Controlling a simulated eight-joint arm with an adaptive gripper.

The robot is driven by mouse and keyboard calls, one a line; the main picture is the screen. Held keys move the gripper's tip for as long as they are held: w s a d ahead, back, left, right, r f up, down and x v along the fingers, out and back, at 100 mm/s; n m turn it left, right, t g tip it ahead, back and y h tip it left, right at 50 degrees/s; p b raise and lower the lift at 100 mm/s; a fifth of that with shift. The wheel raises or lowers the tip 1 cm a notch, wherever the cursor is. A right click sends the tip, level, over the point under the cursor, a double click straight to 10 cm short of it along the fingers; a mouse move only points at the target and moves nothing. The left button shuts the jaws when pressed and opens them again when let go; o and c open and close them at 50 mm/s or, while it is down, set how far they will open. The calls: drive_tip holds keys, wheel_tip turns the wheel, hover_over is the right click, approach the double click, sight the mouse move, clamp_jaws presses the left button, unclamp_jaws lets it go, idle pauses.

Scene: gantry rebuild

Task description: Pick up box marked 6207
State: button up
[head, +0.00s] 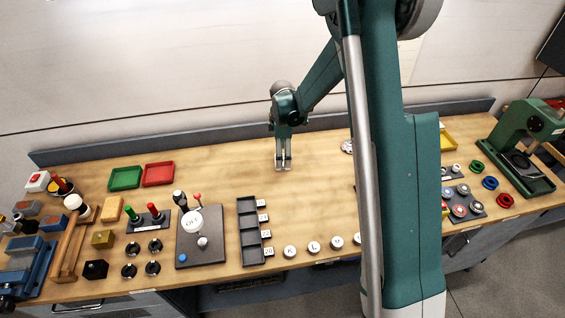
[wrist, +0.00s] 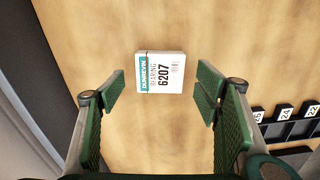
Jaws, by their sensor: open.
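The box marked 6207 (wrist: 160,72) is a small white carton with a teal band and black print reading "BEARING 6207". It lies on the wooden bench top, ahead of and between my two fingers in the wrist view. My gripper (wrist: 158,88) is open and apart from the box, with its green pads to either side of it. In the head view my gripper (head: 284,166) points down over the back middle of the bench. I cannot make out the box there.
A dark compartment rack (head: 248,232) with numbered tags stands in front. Green (head: 125,178) and red (head: 158,174) trays lie at back left. A grey control panel (head: 200,237) with levers stands left of the rack. A low back rail (head: 190,142) edges the bench. Bare wood surrounds my gripper.

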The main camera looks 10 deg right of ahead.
drive_tip(key=shift+f, duration=1.2)
drive_tip(key=shift+c, duration=0.5)
drive_tip(key=c, duration=1)
